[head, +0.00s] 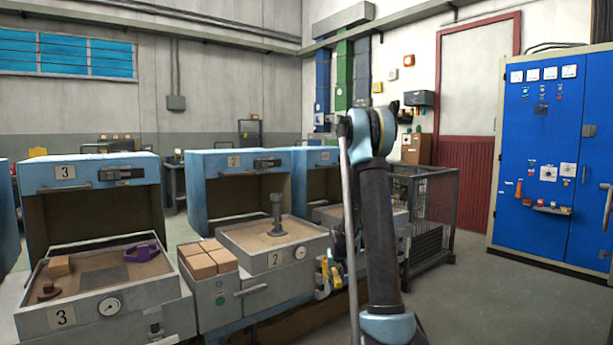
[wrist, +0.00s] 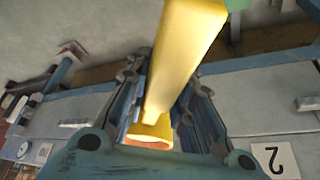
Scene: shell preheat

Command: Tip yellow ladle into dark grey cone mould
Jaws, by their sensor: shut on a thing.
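The yellow ladle fills the middle of the wrist view (wrist: 182,62), its long yellow body between the two fingers and a round, orange-brown opening at its lower end. My gripper (wrist: 165,95) is shut on it. In the head view, the yellow ladle (head: 336,275) shows small beside the station 2 front, and my gripper (head: 338,246) is mostly hidden behind my arm. A dark grey upright piece (head: 277,215) with a widened top stands on station 2's sandy tray, left of my gripper; it looks like the cone mould. The ladle is apart from it. Its contents cannot be seen.
Station 2's tray (head: 233,235) has a raised rim, with tan blocks (head: 203,262) on its left. Station 3's tray (head: 30,300) holds a purple piece (head: 141,251). A wire cage (head: 440,207) stands right of my arm. The floor (head: 480,300) before the blue cabinet (head: 545,215) is clear.

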